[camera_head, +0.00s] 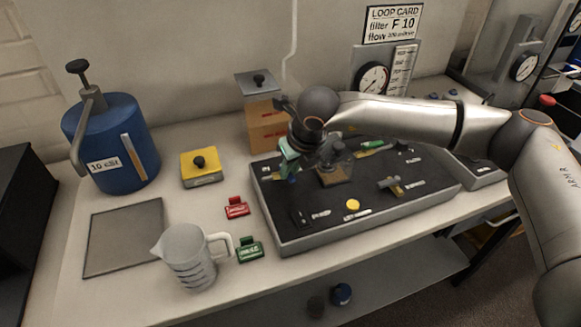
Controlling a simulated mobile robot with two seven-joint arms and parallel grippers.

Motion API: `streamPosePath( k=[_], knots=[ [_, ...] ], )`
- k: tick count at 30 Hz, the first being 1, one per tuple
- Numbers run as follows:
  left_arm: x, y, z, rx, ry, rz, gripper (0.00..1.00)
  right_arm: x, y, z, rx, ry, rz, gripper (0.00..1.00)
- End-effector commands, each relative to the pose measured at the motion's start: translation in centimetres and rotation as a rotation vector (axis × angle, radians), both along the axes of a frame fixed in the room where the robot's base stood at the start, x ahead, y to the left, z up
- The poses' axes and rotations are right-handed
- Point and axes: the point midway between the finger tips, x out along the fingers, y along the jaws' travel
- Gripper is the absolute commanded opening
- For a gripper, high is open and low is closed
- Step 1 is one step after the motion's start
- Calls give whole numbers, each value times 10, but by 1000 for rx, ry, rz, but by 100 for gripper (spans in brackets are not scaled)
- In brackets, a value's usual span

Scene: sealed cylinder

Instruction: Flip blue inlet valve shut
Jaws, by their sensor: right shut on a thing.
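My right arm comes in from the right, and my right gripper (289,170) is at the left end of the dark panel (385,215). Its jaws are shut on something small. A bit of blue (292,179) shows at the fingertips, which looks like the blue inlet valve. The gripper hides most of it, so I cannot tell which way its handle points. My left gripper is not in view.
On the bench are a blue tank (110,140), a yellow block (201,168), red (236,208) and green (250,250) tags, and a measuring jug (188,258). A grey valve (391,185) and a yellow disc (353,204) are on the panel. A box (266,128) stands behind it.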

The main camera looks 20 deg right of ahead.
Motion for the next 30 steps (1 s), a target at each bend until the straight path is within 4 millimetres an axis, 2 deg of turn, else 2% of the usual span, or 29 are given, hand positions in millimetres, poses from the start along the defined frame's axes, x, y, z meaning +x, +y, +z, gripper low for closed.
streamPosePath(
  k=[6,12,24,25,30],
  knots=[
    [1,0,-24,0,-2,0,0,0,3,-6,0,-2,-77,0],
    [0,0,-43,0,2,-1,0,0,7,-3,0,-3,-180,0],
    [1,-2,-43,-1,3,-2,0,0,7,1,1,-2,-213,0],
    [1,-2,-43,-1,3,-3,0,0,7,1,1,-2,-213,20],
    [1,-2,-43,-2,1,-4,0,0,7,1,1,-2,-211,39]
  ],
)
